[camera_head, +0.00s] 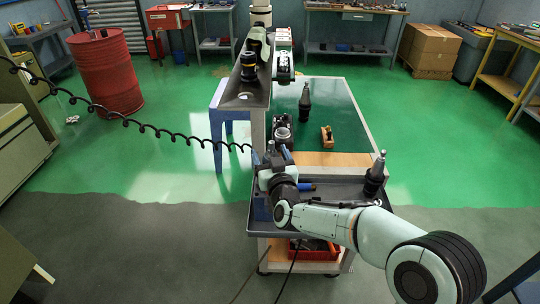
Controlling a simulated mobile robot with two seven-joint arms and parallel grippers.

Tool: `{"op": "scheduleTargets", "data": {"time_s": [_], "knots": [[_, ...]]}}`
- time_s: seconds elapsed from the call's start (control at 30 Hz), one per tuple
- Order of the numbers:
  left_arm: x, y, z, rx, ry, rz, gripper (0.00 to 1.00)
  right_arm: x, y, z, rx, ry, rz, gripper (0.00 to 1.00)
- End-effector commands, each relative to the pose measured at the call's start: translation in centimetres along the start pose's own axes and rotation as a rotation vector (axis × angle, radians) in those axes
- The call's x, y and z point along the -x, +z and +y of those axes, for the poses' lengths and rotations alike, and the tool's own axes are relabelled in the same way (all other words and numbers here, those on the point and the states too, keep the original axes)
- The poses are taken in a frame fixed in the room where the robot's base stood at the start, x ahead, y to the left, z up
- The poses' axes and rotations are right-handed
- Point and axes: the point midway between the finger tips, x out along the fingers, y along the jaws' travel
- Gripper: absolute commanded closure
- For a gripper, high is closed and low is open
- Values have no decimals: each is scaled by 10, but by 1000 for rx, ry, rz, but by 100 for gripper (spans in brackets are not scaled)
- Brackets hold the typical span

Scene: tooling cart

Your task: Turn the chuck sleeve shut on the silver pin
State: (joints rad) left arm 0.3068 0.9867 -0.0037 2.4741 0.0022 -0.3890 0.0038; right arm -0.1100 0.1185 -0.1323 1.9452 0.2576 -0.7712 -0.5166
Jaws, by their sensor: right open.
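My right arm comes in from the right, low over the front of the cart. Its right gripper (264,164) is over the left part of the dark tray (335,187) and is open. A small silver upright piece (270,147) shows right beside the fingers; I cannot tell whether it is the silver pin, or whether the fingers touch it. The chuck sleeve cannot be made out there; the gripper hides much of that spot. A dark tapered tool holder (375,175) with a silver tip stands upright at the tray's right corner, apart from the gripper. My left gripper is not identifiable.
A blue-handled item (305,187) lies by my wrist. A black coiled cord (140,124) hangs across the left. A red bin (314,250) sits below.

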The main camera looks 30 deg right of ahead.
Motion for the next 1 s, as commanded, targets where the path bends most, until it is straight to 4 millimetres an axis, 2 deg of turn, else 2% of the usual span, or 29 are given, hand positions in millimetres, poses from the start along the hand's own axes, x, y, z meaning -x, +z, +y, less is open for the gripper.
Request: {"op": "scheduleTargets", "data": {"time_s": [0.03,0.07,0.2,0.57,1.0], "knots": [[0,0,0,0,0,0,57,0,0,0,0,0,0,22],[0,0,0,0,0,0,57,0,0,0,0,0,0,29],[0,0,0,0,0,0,57,0,0,0,0,0,0,74],[5,2,1,0,-1,-5,57,0,-1,0,-1,41,-1,74],[39,-1,14,-4,3,6,57,1,-2,3,1,353,-2,74]]}}
